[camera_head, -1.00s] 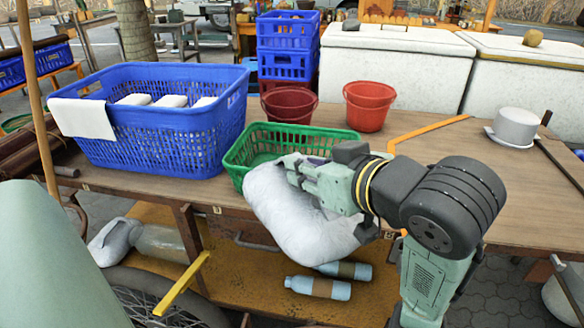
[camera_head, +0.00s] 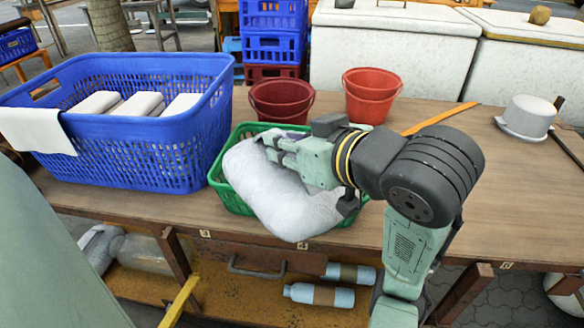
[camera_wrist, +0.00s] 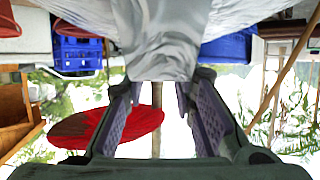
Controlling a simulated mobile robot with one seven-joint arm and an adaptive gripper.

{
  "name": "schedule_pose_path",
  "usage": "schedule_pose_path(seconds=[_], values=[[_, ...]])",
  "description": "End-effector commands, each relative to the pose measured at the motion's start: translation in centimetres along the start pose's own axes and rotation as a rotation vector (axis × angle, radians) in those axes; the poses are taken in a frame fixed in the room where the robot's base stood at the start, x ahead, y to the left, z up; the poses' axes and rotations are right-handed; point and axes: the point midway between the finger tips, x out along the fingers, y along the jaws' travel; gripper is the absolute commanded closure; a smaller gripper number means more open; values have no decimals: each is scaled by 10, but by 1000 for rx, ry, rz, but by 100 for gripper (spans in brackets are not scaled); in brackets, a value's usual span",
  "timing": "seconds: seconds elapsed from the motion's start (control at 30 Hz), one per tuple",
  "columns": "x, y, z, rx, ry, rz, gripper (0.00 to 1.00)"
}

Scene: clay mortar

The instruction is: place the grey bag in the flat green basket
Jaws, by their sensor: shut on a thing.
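The grey bag (camera_head: 288,205) hangs from my gripper (camera_head: 268,143) in the head view, over the flat green basket (camera_head: 226,193). My gripper is shut on the bag's upper end. The bag covers most of the basket's inside, and its lower end reaches past the basket's front rim. Whether the bag touches the basket cannot be told. In the wrist view the bag (camera_wrist: 160,50) is pinched between the two fingers (camera_wrist: 160,95).
A large blue basket (camera_head: 140,150) with white packets stands left of the green basket. Dark red (camera_head: 281,100) and bright red (camera_head: 371,97) buckets stand behind it. A grey hat-like object (camera_head: 527,117) lies at right. The wooden table (camera_head: 480,210) is mostly clear at right.

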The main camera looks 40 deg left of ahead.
Motion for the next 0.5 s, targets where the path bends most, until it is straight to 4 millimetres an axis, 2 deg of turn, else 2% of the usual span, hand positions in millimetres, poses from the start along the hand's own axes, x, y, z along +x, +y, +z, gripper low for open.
schedule_pose_path(seconds=[0.1,0.23,0.3,0.5], values=[[4,5,-10,6,7,-8,100],[16,14,-13,8,-2,-9,100],[31,27,-10,7,-4,-3,100],[68,60,-21,5,-3,-2,100]])
